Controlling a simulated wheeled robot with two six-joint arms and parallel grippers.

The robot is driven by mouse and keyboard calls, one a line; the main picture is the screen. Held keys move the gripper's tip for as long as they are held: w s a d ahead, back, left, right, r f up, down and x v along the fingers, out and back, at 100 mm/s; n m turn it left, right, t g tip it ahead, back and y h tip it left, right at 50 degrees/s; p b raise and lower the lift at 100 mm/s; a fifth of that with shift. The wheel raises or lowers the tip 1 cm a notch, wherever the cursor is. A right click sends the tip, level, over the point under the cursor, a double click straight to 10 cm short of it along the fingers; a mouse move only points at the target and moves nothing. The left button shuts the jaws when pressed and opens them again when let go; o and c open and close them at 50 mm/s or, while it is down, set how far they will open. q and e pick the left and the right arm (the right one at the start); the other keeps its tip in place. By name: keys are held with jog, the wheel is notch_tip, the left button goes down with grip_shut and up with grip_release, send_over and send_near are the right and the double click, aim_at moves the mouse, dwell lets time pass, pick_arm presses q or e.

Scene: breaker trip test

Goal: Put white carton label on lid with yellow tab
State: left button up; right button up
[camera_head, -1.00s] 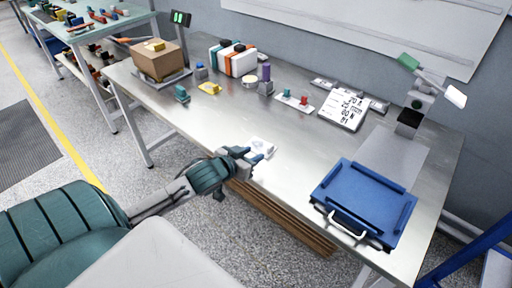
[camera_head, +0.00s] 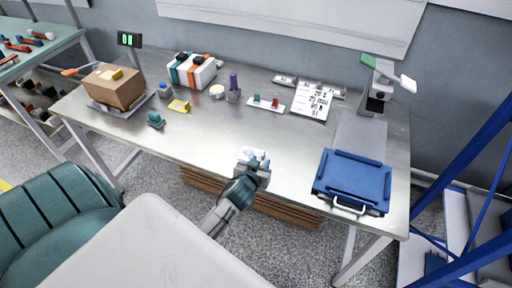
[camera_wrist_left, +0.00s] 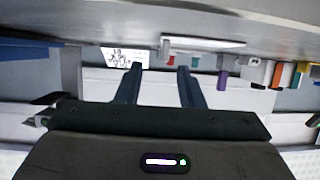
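My left gripper (camera_head: 258,163) is low over the front edge of the table. In the left wrist view my left gripper (camera_wrist_left: 158,75) has its two fingers apart with nothing seen between them. A small white piece (camera_head: 250,153), possibly the white carton label, shows at the fingertips in the head view; I cannot tell if it touches them. A brown carton (camera_head: 112,92) with a yellow tab (camera_head: 117,74) on its top stands on a scale at the left of the table. My right gripper is not in view.
A blue case (camera_head: 352,178) lies at the table's right front. A white printed board (camera_head: 312,101) and a small plate with red and teal knobs (camera_head: 266,104) lie behind. The middle tabletop is clear.

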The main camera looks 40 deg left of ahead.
aim_at(263, 155)
pick_arm(q)
jog(key=shift+w+a+f, duration=0.25)
jog(key=shift+w+a, duration=0.05)
jog(key=shift+w, duration=0.3)
jog(key=shift+w+a+p, duration=0.3)
jog(key=shift+w+p, duration=0.2)
jog(key=shift+p, duration=0.05)
jog(key=p+x, duration=0.1)
jog(key=x, duration=0.3)
jog(key=shift+f, duration=0.1)
grip_shut()
